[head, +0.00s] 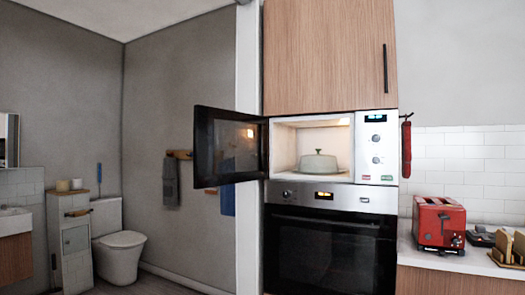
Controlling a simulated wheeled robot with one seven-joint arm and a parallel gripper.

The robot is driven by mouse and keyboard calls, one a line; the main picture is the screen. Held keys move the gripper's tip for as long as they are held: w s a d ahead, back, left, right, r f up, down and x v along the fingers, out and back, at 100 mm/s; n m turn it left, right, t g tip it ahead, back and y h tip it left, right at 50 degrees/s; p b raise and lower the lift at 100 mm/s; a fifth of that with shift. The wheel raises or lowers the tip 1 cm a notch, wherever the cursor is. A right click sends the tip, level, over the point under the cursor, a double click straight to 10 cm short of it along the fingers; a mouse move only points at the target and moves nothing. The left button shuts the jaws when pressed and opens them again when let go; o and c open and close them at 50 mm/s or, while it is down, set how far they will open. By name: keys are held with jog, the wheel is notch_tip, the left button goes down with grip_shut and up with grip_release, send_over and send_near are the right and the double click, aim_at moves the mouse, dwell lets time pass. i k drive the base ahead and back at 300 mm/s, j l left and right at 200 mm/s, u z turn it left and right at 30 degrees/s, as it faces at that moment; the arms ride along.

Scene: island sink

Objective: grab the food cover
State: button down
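The food cover (319,162) is a pale grey-green dome with a small knob on top. It sits on a plate inside the lit microwave (284,148), in the upper part of the built-in column. The microwave door (217,147) stands wide open, swung out to the left. My gripper does not show in the head view.
A built-in oven (325,250), shut, is below the microwave, and a wooden cabinet (325,55) is above it. A red toaster (438,223) stands on the counter at right. A toilet (119,245) and a narrow cabinet (75,240) are at left.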

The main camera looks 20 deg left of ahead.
aim_at(317, 162)
jog(key=i+j+z, duration=0.1)
jog(key=j+z, duration=0.3)
jog(key=j, duration=0.55)
jog(key=j+z, duration=0.45)
jog(key=j, duration=1.3)
jog(key=k+j, duration=0.1)
jog(key=j, duration=0.7)
jog(key=k+j, duration=0.1)
jog(key=j, duration=0.65)
jog(key=i+z, duration=0.05)
